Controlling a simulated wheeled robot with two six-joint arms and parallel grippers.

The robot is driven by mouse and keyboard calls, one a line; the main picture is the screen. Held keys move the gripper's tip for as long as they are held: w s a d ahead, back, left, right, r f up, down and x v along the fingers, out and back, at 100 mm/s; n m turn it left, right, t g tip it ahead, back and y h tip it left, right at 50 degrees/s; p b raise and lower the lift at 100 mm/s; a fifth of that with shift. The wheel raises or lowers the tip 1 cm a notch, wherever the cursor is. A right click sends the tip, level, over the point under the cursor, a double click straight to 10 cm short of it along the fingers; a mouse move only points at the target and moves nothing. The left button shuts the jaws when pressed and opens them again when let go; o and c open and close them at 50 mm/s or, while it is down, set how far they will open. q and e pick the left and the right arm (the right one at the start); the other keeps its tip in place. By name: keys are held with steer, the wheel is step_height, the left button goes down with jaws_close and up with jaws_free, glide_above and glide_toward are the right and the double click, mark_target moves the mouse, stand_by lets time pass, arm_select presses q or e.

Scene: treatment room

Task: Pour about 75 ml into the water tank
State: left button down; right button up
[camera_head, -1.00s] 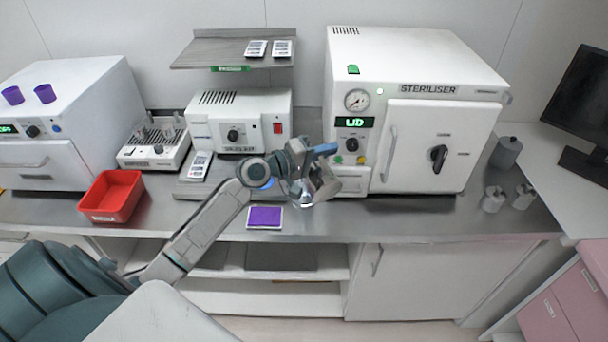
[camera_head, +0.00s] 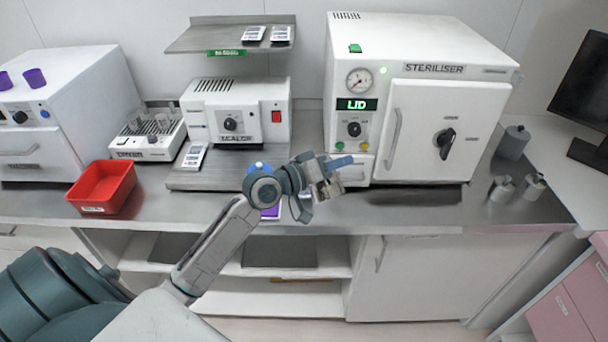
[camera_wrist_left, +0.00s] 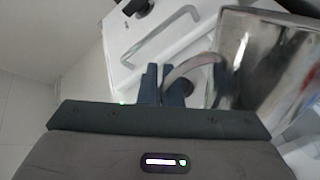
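My left gripper (camera_head: 332,172) is in front of the steriliser (camera_head: 430,95), above the bench edge. In the left wrist view its two dark fingers (camera_wrist_left: 163,84) are close together on the curved handle of a shiny metal jug (camera_wrist_left: 262,65). The jug (camera_head: 326,190) is small and partly hidden by the gripper in the head view; its contents cannot be seen. The steriliser has a gauge, a green "LID" display and a shut door. A white box front (camera_head: 352,172) sits below its panel; I cannot tell if this is the water tank. My right gripper is out of view.
A purple pad (camera_head: 270,213) lies behind my wrist, partly covered. A red tray (camera_head: 102,188), a scaler unit (camera_head: 236,112) and a small white device (camera_head: 148,135) stand to the left. Grey containers (camera_head: 513,142) stand right of the steriliser.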

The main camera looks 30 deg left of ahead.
arm_select(q)
steer(key=shift+r, duration=0.1)
steer(key=shift+s+d+f+m+b, duration=0.2)
steer(key=shift+f+m+b, duration=0.3)
steer(key=shift+b, duration=0.35)
steer(key=shift+d+f+m+b, duration=0.25)
steer(key=shift+f+m+b, duration=0.05)
steer(key=shift+b, duration=0.15)
steer(key=shift+s, duration=0.1)
stand_by(0.6)
